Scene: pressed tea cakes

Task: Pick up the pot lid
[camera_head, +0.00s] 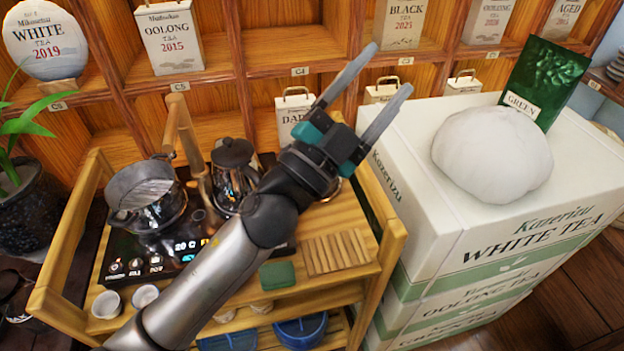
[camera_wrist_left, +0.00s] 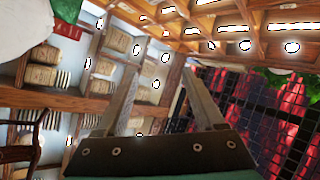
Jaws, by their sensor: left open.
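A pot (camera_head: 160,214) of glass or shiny metal stands on the black cooktop of the tea cart at the left. A see-through, tilted disc that looks like its lid (camera_head: 145,186) shows at its top. A dark kettle with its own knobbed lid (camera_head: 233,152) stands to its right. My left gripper (camera_head: 387,72) is open and empty, raised up and right of both, with its fingers pointing to the upper right toward the shelves. In the left wrist view its two fingers (camera_wrist_left: 162,72) are spread with nothing between them. My right gripper is not in view.
The cooktop (camera_head: 118,246) sits on a wooden cart, with small white cups (camera_head: 106,304) in front. A slatted wooden mat (camera_head: 335,252) lies at the cart's right. Stacked tea boxes (camera_head: 400,200) carry a white round bundle (camera_head: 492,155). Wooden shelves (camera_head: 225,55) stand behind.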

